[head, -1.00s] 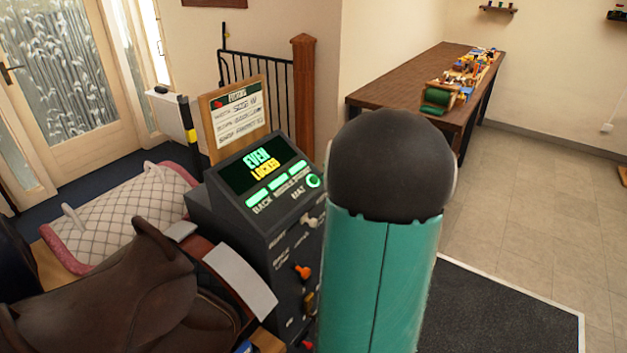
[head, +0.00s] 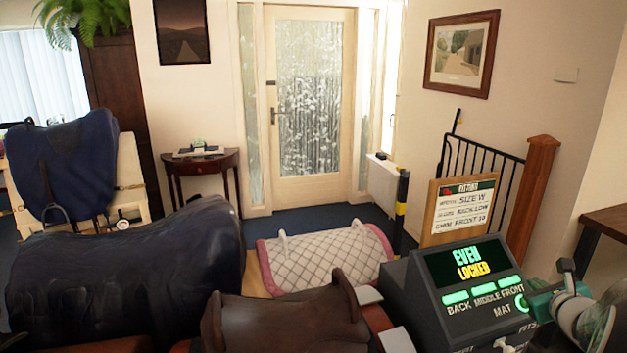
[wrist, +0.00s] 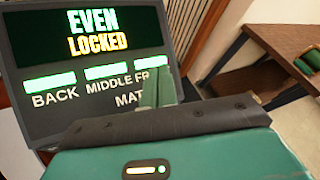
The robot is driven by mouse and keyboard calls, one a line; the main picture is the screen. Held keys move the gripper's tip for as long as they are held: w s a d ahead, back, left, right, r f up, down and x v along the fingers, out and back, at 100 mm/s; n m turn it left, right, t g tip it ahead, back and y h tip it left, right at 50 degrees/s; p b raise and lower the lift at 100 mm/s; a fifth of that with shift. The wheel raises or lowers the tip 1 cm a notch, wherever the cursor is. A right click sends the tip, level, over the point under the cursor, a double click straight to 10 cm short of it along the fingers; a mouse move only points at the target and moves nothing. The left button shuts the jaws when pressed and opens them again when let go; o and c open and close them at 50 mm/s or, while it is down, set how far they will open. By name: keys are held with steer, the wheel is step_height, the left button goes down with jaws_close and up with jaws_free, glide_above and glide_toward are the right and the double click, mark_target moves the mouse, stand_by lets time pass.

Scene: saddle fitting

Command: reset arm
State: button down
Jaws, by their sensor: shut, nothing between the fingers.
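My gripper (wrist: 158,92) shows in the wrist view as green fingers, shut and empty, in front of the console's lower right part. In the head view my arm is at the right edge, its teal end (head: 541,302) beside the console's right side. I cannot tell if it touches the console. The dark console (head: 413,300) has a lit screen (head: 466,266) reading EVEN and LOCKED. Three green bars labelled back, middle and front are lit below it, with a round green light marked MAT. The screen (wrist: 90,35) also fills the wrist view's upper left.
A brown saddle (head: 290,318) and a dark padded form (head: 120,275) are left of the console. A white quilted pad (head: 325,258) lies behind. A notice board (head: 460,209) and wooden post (head: 530,190) stand behind the console. A table (wrist: 270,45) is at right.

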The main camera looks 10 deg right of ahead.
steer(key=w+a+r+n+g+y, duration=0.15)
steer(key=a+n+y, duration=0.25)
steer(key=a+n, duration=0.7)
steer(key=w+a+r+n+y, duration=0.25)
steer(key=a+n+y, duration=0.2)
steer(key=a, duration=1.35)
steer(key=s+a+n+g+y, duration=0.1)
steer(key=s+a+n+g, duration=0.1)
steer(key=s+a+n, duration=0.3)
steer(key=s+a+n+g, duration=0.2)
steer(key=a+n, duration=0.2)
steer(key=a, duration=0.3)
steer(key=s+a+f+n+g+h, duration=0.2)
steer(key=s+a+n+h, duration=0.1)
steer(key=s+n, duration=0.7)
steer(key=shift+s+a+h, duration=0.2)
steer(key=shift+h, duration=0.15)
steer(key=shift+n, duration=0.25)
